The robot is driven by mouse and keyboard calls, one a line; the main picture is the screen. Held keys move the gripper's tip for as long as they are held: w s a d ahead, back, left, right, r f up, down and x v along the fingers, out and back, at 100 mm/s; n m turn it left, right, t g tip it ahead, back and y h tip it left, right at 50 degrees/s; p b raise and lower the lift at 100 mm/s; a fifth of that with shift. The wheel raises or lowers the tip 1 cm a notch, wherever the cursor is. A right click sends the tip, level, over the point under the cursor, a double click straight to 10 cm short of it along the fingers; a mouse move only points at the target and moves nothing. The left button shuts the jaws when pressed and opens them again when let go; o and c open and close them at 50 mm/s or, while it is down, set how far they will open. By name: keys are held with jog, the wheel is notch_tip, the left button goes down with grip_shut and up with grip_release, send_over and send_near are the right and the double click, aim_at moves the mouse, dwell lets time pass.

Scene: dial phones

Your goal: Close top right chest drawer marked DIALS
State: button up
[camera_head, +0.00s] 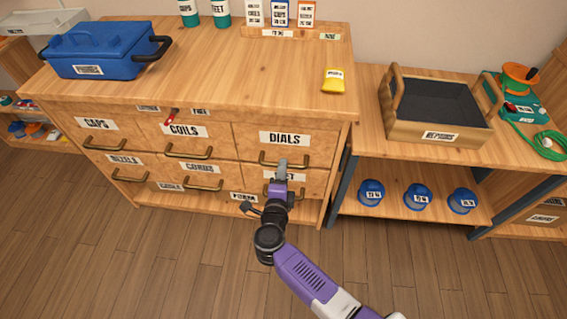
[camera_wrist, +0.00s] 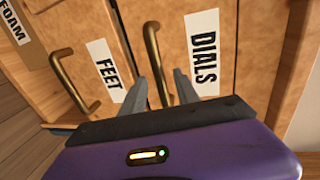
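The DIALS drawer (camera_head: 247,141) is at the top right of the wooden chest, with a white label and a brass bar handle (camera_head: 270,163). How far its front stands out is hard to tell. My gripper (camera_head: 282,166) is in front of that handle. In the wrist view, the two grey fingers of my gripper (camera_wrist: 160,84) are spread apart, with the drawer's handle (camera_wrist: 151,45) between them. Whether a finger touches the handle is unclear. The DIALS label (camera_wrist: 202,50) shows to the right of the fingers.
The FEET drawer (camera_wrist: 106,68) lies below, its handle (camera_wrist: 72,80) near my fingers. The COILS drawer (camera_head: 184,130) is left of DIALS, with a small red item (camera_head: 171,117) at its top edge. A shelf table (camera_head: 370,130) stands to the right. The floor in front is clear.

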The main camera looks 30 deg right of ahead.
jog(key=shift+v, duration=1.95)
jog(key=shift+a, duration=0.1)
jog(key=s+a+r+n+t+y+p, duration=0.1)
jog(key=s+a+r+n+t+y, duration=0.2)
jog(key=r, duration=0.4)
jog(key=a+r+n+t+p, duration=0.1)
jog(key=r+n+t, duration=0.35)
jog(key=r, duration=0.25)
jog(key=s+r+n+g+y+p, duration=0.1)
jog(key=s+r+n, duration=0.4)
jog(key=s, duration=0.6)
jog(key=s+d+r+n+g+y+p, duration=0.1)
jog(key=s+r+n+p, duration=0.4)
jog(key=s, duration=0.7)
jog(key=s+r+n+g+y+p, duration=0.3)
jog(key=s+r+n, duration=0.3)
jog(key=s, duration=0.5)
jog(key=shift+s+d+r+n+y+p, duration=0.2)
jog(key=shift+s+d+n+y+p, duration=0.1)
jog(key=shift+n+y+p, duration=0.45)
jog(key=shift+c, duration=0.5)
